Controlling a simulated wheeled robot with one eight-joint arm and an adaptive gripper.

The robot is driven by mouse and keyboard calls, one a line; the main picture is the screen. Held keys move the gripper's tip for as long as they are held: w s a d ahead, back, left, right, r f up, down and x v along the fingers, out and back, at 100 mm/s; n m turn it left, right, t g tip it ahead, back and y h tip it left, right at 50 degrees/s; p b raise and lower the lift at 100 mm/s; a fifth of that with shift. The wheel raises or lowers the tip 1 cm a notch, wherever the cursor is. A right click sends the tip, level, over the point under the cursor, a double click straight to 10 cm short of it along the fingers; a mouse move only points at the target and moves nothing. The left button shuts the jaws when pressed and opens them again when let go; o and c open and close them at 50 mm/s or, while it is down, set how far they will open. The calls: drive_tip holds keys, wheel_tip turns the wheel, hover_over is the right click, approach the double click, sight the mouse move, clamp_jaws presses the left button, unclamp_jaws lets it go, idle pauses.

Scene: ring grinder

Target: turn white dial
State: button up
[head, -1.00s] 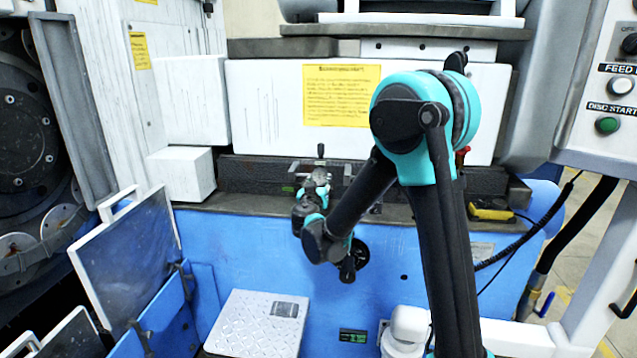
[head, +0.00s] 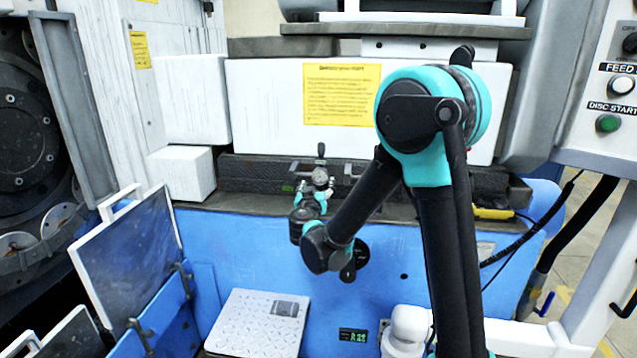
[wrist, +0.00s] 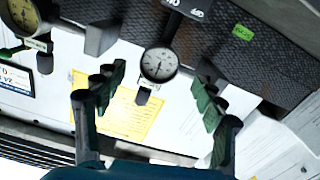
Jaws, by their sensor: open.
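A small round gauge with a white dial face (wrist: 159,64) and a dark rim shows in the wrist view, between and beyond my fingertips. In the head view the white dial (head: 320,176) stands on the dark ledge, just above the end of my arm. My gripper (wrist: 157,84) is open, with one dark finger to each side of the dial and a gap on both sides. No contact shows. In the head view my gripper (head: 318,194) is small and partly hidden by my wrist.
A second gauge (wrist: 20,18) sits at the upper left of the wrist view. A dark ledge (head: 255,204) runs along the blue machine front. A white block (head: 183,172) stands to the left. A yellow-and-black device (head: 492,213) lies to the right.

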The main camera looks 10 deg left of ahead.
drive_tip(key=s, duration=0.8)
drive_tip(key=shift+s, duration=0.3)
drive_tip(key=s+d+f+m+g+h, duration=0.1)
drive_tip(key=s+d+f+g, duration=0.15)
drive_tip(key=d, duration=0.55)
drive_tip(key=s+d+f+g+h, duration=0.15)
drive_tip(key=d+f, duration=0.25)
drive_tip(key=d, duration=0.4)
drive_tip(key=s+d+f+m+g+h, duration=0.1)
drive_tip(key=d+f+g+h, duration=0.15)
drive_tip(key=d, duration=0.55)
drive_tip(key=s+d+f+g+y, duration=0.2)
drive_tip(key=s+f, duration=0.3)
drive_tip(key=s, duration=0.4)
drive_tip(key=s+d+f+g+y, duration=0.3)
drive_tip(key=s+f+g, duration=0.2)
drive_tip(key=s, duration=0.5)
drive_tip(key=shift+y, duration=0.3)
drive_tip(key=shift+o, duration=0.6)
drive_tip(key=shift+w+d, duration=0.1)
drive_tip(key=shift+d, duration=0.05)
